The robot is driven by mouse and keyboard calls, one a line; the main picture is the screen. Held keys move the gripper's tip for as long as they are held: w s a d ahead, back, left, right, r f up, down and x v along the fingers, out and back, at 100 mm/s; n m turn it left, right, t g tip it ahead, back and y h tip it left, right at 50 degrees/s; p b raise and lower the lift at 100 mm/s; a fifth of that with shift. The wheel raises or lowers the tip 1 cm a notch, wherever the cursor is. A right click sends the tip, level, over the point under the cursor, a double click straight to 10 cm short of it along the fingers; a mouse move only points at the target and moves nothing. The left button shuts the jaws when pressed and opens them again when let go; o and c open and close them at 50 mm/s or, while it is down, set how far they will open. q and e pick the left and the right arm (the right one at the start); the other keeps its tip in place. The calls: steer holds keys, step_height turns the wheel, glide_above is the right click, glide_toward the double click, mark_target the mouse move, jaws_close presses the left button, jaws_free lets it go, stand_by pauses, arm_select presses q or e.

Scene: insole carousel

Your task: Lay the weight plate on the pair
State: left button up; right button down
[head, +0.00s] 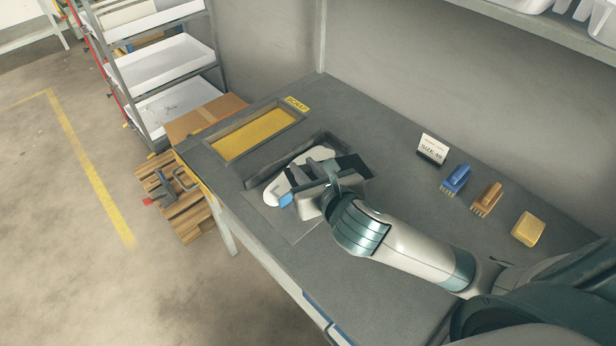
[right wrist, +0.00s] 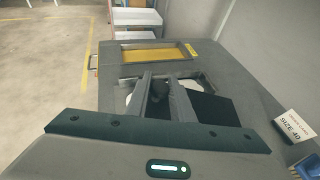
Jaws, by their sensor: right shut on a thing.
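My right gripper (head: 306,172) is over the recessed tray (head: 256,181) in the bench, its fingers shut on the dark weight plate (head: 354,166). In the right wrist view the fingers (right wrist: 162,92) pinch a dark part, and the flat dark plate (right wrist: 213,109) shows beside them. White insoles (head: 275,191) lie in the recess under the gripper, one at the near left and one toward the back. The plate is above or on them; I cannot tell whether it touches. Much of the pair is hidden by the gripper. My left gripper is out of view.
A yellow-floored scrap bin (head: 256,136) is sunk in the bench left of the recess. A size card (head: 431,149), a blue brush-like block (head: 455,180), an orange one (head: 486,198) and a yellow block (head: 528,229) stand at right. Bench front is clear.

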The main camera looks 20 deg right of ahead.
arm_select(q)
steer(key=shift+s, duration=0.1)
arm_select(e)
steer(key=shift+s+r, duration=0.1)
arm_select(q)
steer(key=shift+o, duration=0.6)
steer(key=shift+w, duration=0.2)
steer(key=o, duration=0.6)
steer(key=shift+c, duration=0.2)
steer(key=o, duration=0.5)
arm_select(e)
steer(key=shift+w+a, duration=0.25)
steer(key=shift+a, duration=0.1)
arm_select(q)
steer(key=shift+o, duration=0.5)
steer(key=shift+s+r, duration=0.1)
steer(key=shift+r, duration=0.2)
arm_select(e)
steer(key=w+a+f+n+y, duration=0.3)
steer(key=a+n+y, duration=0.1)
steer(key=a, duration=0.4)
steer(key=shift+a+g+y, duration=0.3)
steer(key=shift+a+g, duration=0.05)
steer(key=shift+g, duration=0.05)
